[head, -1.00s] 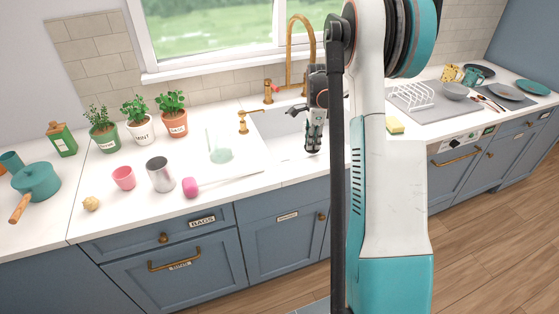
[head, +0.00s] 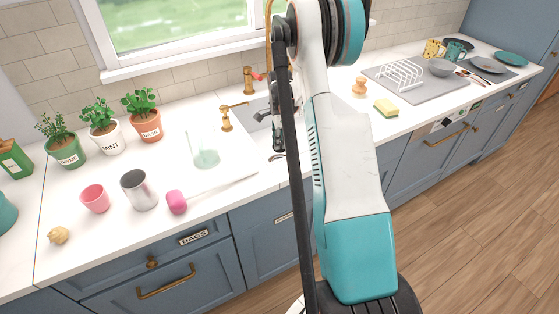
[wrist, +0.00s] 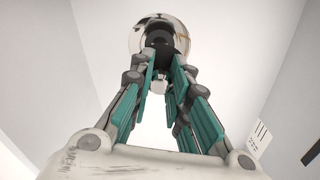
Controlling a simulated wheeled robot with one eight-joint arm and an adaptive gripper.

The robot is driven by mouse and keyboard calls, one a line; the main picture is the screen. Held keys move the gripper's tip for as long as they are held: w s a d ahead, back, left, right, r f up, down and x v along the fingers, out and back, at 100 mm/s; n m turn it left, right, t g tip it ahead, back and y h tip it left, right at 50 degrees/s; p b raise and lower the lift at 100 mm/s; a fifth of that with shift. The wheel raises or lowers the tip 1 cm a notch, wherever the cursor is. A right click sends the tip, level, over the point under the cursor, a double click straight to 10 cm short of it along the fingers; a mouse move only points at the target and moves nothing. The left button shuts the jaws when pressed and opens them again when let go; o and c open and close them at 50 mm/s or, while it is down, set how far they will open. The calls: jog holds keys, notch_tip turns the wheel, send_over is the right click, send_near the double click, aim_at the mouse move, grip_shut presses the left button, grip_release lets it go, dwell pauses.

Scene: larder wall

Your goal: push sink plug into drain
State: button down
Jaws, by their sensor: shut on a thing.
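In the wrist view my gripper (wrist: 160,60) points at a round shiny drain (wrist: 137,42) in the pale sink floor. Its teal-padded fingers are shut on the dark sink plug (wrist: 158,38), which shows at the fingertips, in front of the drain. I cannot tell whether the plug is above the drain or seated in it. Part of my gripper (head: 277,150) shows at the arm's left edge; the plug and drain are hidden there.
A sponge (head: 386,108) and wooden-looking knobbed item (head: 359,87) lie right.

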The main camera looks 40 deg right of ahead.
jog(key=shift+f+b, duration=1.05)
jog(key=shift+f, duration=3.15)
jog(key=shift+f, duration=0.1)
jog(key=shift+f, duration=0.15)
jog(key=c, duration=1.5)
grip_release()
jog(key=shift+c, duration=0.2)
notch_tip(320, 180, up, 12)
jog(key=p, duration=0.4)
jog(key=shift+r, duration=0.25)
